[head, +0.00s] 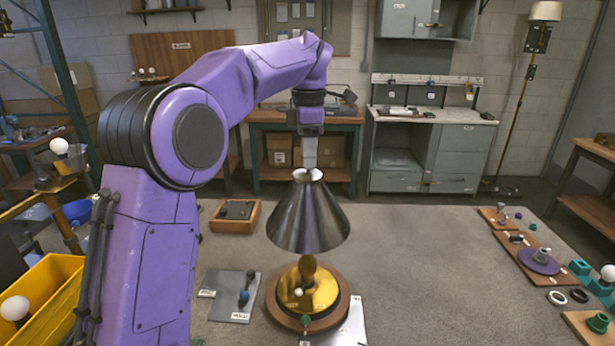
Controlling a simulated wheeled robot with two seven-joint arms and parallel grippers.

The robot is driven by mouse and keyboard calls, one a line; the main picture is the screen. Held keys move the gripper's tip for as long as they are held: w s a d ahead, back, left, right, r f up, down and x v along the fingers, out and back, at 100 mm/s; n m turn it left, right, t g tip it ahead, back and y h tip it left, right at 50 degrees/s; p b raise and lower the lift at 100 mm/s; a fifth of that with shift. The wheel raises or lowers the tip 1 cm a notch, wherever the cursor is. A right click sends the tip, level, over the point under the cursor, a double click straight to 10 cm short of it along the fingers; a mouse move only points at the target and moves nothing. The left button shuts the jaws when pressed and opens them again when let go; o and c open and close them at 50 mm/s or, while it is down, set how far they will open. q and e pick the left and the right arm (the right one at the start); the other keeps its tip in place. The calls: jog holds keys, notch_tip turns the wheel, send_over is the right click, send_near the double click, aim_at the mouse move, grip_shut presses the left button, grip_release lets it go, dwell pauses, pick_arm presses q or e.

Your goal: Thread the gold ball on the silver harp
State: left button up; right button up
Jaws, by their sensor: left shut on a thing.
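A lamp stands in the middle of the mat. Its dark metal cone shade (309,222) sits over a gold base (322,290) on a round wooden plinth (340,309). My left gripper (308,170) points straight down at the shade's top opening, with its fingertips at the rim. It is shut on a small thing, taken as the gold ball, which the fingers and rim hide. The silver harp is hidden by the shade and gripper; only a pale rim shows at the top. My right gripper is not in view.
A grey plate with a small blue-knobbed part (244,296) lies left of the lamp. A wooden tray (235,216) stands behind it. A yellow bin (50,296) is at far left. Boards with lamp parts (530,258) line the right. The mat between lamp and boards is clear.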

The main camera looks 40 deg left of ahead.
pick_arm(q)
jog(key=shift+f+b, duration=0.3)
jog(key=shift+f, duration=0.25)
jog(key=shift+p, duration=0.4)
dwell(0.7)
jog(key=shift+f, duration=0.25)
dwell(0.9)
jog(key=o, duration=0.4)
grip_shut()
jog(key=shift+s+d+f, duration=0.1)
jog(key=shift+f, duration=0.15)
